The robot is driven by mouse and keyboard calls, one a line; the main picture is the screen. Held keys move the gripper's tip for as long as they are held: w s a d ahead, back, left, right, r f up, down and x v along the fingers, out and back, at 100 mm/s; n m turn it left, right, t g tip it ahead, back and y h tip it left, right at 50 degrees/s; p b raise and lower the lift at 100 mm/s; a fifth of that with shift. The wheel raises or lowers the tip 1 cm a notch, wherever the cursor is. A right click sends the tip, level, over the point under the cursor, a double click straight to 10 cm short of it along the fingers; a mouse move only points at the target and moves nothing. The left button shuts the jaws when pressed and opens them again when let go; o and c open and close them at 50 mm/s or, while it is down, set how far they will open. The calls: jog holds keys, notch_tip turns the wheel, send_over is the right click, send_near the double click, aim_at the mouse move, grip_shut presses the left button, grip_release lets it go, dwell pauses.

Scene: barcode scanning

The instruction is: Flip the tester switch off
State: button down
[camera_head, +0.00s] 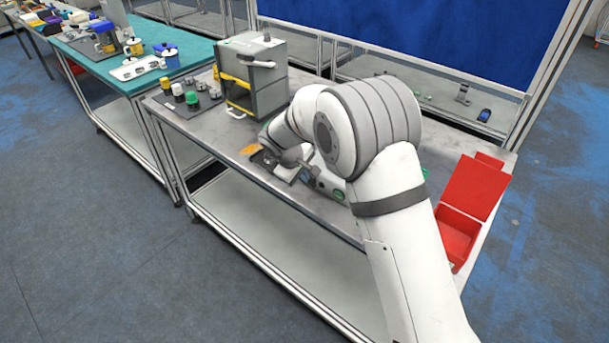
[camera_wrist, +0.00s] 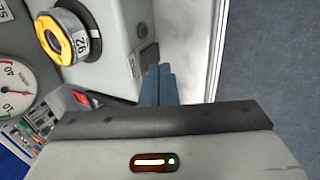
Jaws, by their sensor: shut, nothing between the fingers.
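The tester is a light grey housing (camera_wrist: 108,22) in the wrist view, with a round yellow-ringed black part (camera_wrist: 62,38) marked 26 and a white dial gauge (camera_wrist: 14,88) at the left. A small dark part (camera_wrist: 142,28), possibly the switch, sits on the housing's right side; its position cannot be told. My gripper (camera_wrist: 160,72) is shut and empty, its blue-grey fingertips close to the housing's lower right edge. Whether they touch it is unclear. In the head view my arm covers most of this area, and a pale housing with green (camera_head: 328,186) shows beside it.
A grey box-shaped machine (camera_head: 262,75) with yellow trim stands at the back of the bench. A red open bin (camera_head: 458,232) sits at the bench's right end. A dark mat (camera_head: 180,108) with small parts lies at the left. A blue panel (camera_head: 420,30) stands behind.

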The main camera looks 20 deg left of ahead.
jog(key=b+v, duration=0.2)
jog(key=v, duration=0.9)
jog(key=shift+w+r, duration=0.2)
jog(key=shift+d, duration=0.1)
jog(key=s+d+r+m, duration=0.2)
jog(key=d+r, duration=0.1)
jog(key=d, duration=0.5)
jog(key=s+d+r+m+g, duration=0.1)
jog(key=s+d+r+m, duration=0.15)
jog(key=d, duration=0.45)
jog(key=s+d+r+m, duration=0.2)
jog(key=s+d, duration=0.1)
jog(key=d, duration=0.5)
jog(key=s+d+f+m+y, duration=0.2)
jog(key=s+d+m, duration=0.5)
jog(key=s+d, duration=0.7)
jog(key=s, duration=0.4)
